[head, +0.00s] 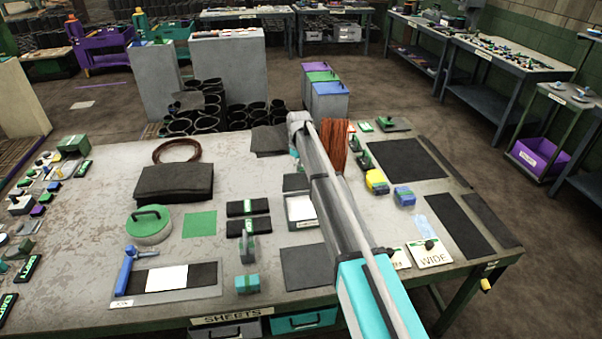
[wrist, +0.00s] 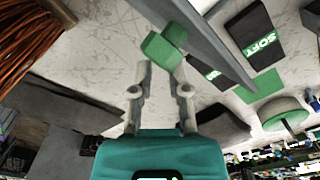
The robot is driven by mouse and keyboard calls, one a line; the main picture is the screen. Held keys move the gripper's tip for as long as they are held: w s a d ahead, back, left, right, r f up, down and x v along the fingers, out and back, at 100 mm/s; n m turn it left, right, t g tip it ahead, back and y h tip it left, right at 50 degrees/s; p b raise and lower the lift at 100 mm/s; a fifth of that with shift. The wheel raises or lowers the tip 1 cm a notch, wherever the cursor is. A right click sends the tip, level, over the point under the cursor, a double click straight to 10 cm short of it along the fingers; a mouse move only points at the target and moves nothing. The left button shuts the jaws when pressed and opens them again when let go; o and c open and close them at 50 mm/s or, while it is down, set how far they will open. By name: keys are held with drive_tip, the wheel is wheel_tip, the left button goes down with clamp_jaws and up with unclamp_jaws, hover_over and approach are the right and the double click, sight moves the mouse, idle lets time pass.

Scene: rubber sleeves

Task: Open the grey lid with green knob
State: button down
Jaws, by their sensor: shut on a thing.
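My gripper (wrist: 161,70) is shut on a green knob (wrist: 160,48), with its two fingertips on either side of it. A long grey slab (wrist: 208,45), seen nearly edge-on, lies right beside the knob and appears to be the grey lid; how far it is raised is unclear. In the head view my arm covers the gripper and the knob. Left of my arm in that view is a grey-rimmed container (head: 300,221) with a pale inside, partly covered by the arm.
Black blocks with green labels (head: 248,207), a green sheet (head: 199,224) and a round green-topped lid (head: 149,225) with a dark handle stand to the left. A copper-coloured wire bundle (head: 335,143) stands behind my arm. Dark mats (head: 408,160) lie to the right.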

drive_tip(key=shift+w+d, duration=0.25)
drive_tip(key=shift+w, duration=0.3)
drive_tip(key=shift+w+d, duration=0.25)
drive_tip(key=shift+w, duration=0.25)
drive_tip(key=c, duration=1.1)
unclamp_jaws()
drive_tip(key=shift+w+d+f, duration=0.1)
drive_tip(key=shift+d+f, duration=0.15)
drive_tip(key=shift+d, duration=0.1)
drive_tip(key=o, duration=0.4)
drive_tip(key=shift+s+a+r, duration=0.15)
drive_tip(key=shift+s+a, duration=0.15)
drive_tip(key=shift+a, duration=0.05)
drive_tip(key=o, duration=0.3)
drive_tip(key=shift+w+d, duration=0.1)
drive_tip(key=shift+o, duration=0.2)
drive_tip(key=s+d+m, duration=0.4)
drive_tip(key=s+d, duration=0.5)
drive_tip(key=s, duration=0.4)
drive_tip(key=s+d+m, duration=0.4)
drive_tip(key=s+d, duration=0.4)
drive_tip(key=s, duration=0.5)
drive_tip(key=s+d+m, duration=0.4)
drive_tip(key=s+d, duration=0.5)
drive_tip(key=s, duration=0.3)
drive_tip(key=shift+s+d, duration=0.3)
drive_tip(key=shift+s, duration=0.1)
